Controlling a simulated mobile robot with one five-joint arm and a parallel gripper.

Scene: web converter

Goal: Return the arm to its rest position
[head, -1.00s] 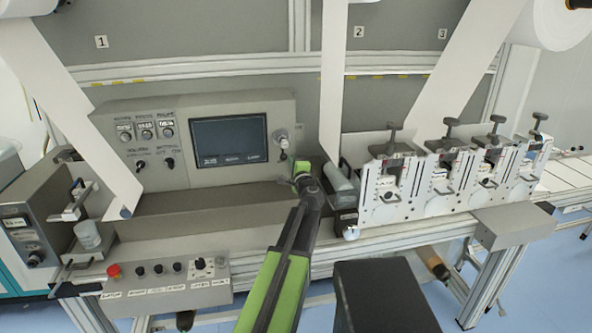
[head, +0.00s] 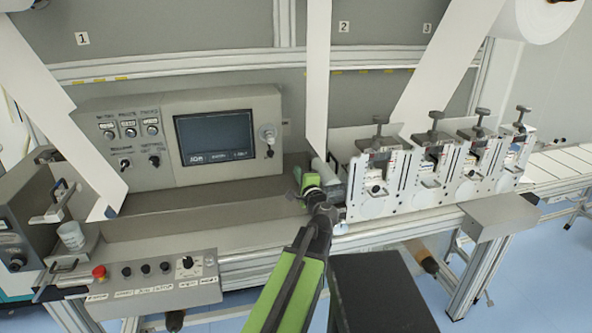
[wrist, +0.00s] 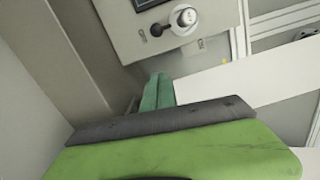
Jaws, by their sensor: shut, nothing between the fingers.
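My green and dark grey arm reaches up from the bottom middle of the head view. My gripper (head: 296,192) is at its far end, just above the grey ledge below the control panel and left of the grey roller. It is small there and partly hidden by the green wrist. In the wrist view the green fingers (wrist: 157,92) are together with nothing between them. They point toward the panel's round knob (wrist: 186,17), apart from it.
The control panel with a screen (head: 215,137) stands behind the gripper. The white slitter plates (head: 385,180) stand close on the right. A hanging white web (head: 317,80) is above. A lower button panel with a red button (head: 99,271) is at front left.

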